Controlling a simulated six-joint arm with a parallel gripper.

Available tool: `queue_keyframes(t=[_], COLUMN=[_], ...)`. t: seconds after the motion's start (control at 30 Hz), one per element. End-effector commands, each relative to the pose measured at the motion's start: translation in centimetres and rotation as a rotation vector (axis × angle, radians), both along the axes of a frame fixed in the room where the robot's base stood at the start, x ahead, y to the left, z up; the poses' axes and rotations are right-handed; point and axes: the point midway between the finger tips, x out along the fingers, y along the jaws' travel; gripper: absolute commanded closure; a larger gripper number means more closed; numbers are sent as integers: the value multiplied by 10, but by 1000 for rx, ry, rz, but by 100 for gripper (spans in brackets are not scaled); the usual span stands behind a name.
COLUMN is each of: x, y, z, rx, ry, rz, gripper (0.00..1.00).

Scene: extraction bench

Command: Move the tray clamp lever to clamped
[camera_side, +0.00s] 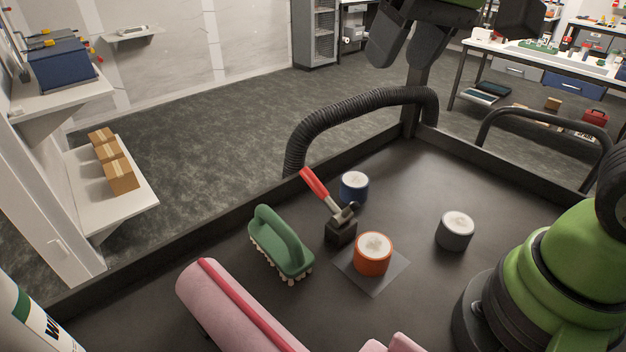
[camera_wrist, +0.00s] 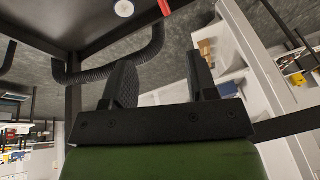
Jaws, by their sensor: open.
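The clamp lever has a red handle (camera_side: 314,183) on a metal arm, joined to a black block (camera_side: 341,233) on the dark bench tray. The handle slants up and to the left, away from the orange container. A bit of the red handle (camera_wrist: 165,6) shows at the top edge of the wrist view. My gripper (camera_side: 401,62) is open and empty, high above the back edge of the tray, well apart from the lever. In the wrist view my two dark fingers (camera_wrist: 160,70) stand apart with nothing between them.
Close around the lever are a blue container (camera_side: 354,187), an orange container (camera_side: 374,254) on a grey square and a green brush (camera_side: 281,243). A dark container (camera_side: 455,231) stands right. A pink roll (camera_side: 235,305) lies in front. A ribbed hose (camera_side: 350,104) arches over the back edge.

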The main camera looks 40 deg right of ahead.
Motion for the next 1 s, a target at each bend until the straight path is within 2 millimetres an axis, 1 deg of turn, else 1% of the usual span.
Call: queue_keyframes(t=[0.03, 0.17, 0.2, 0.27, 0.3, 0.4, 0.5, 0.63, 0.87, 1.0], x=[17, 57, 68, 84, 93, 112, 124, 131, 133, 132], y=[3, 10, 13, 17, 20, 26, 31, 34, 32, 27], z=[-9, -34, -44, -61, -73, -103, -128, -148, -170, -195], rx=[-23, -88, -108, -140, -161, -211, -251, -282, -294, -293], ry=[43, 136, 164, 205, 230, 286, 327, 355, 367, 370], rz=[16, 48, 57, 73, 82, 102, 117, 126, 131, 131], gripper=[47, 47, 47, 47, 47, 47, 47, 47, 47, 47])
